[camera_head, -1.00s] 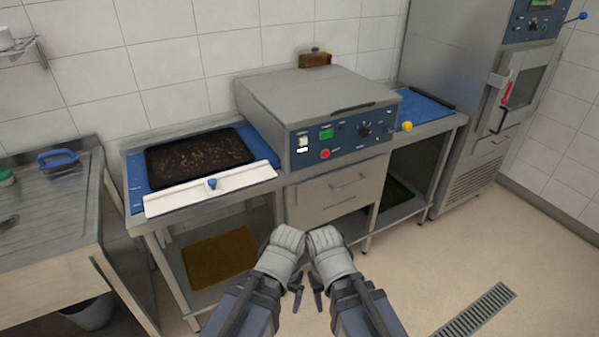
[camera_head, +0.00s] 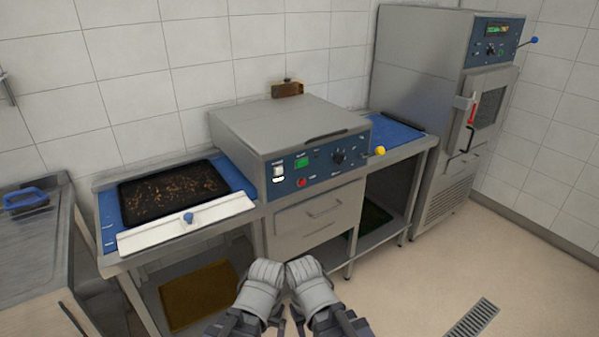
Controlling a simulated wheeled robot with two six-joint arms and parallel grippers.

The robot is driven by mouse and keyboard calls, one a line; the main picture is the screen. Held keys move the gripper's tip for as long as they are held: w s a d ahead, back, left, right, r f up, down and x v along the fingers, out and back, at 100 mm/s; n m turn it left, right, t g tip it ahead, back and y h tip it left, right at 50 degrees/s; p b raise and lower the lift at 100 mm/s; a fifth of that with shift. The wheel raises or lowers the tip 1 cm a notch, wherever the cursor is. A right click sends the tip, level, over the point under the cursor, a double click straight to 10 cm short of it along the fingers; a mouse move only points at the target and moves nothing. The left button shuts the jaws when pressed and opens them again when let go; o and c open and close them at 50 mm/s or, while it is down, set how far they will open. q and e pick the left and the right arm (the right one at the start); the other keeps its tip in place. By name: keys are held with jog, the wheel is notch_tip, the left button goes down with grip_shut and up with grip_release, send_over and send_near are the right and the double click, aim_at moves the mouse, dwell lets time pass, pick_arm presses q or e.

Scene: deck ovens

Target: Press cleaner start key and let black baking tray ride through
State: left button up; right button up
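The black baking tray (camera_head: 174,191), strewn with brown crumbs, lies flat on the blue infeed belt (camera_head: 108,220) left of the cleaner (camera_head: 290,130). The cleaner's blue panel carries a green key or display (camera_head: 301,163), a red button (camera_head: 301,182), a white switch (camera_head: 278,173) and a black dial (camera_head: 338,157). My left gripper (camera_head: 272,325) and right gripper (camera_head: 298,325) are side by side at the bottom, below and in front of the cleaner, touching nothing there. Their fingers are too unclear to read.
The blue outfeed belt (camera_head: 397,133) right of the cleaner is clear, with a dark bar at its far edge. A yellow-knobbed lever (camera_head: 379,150) sticks out at the cleaner's right. A tall oven (camera_head: 440,90) stands right, a steel counter (camera_head: 35,250) left. Floor at right is open.

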jog(key=shift+c, duration=0.2)
dwell(0.3)
grip_shut()
dwell(1.5)
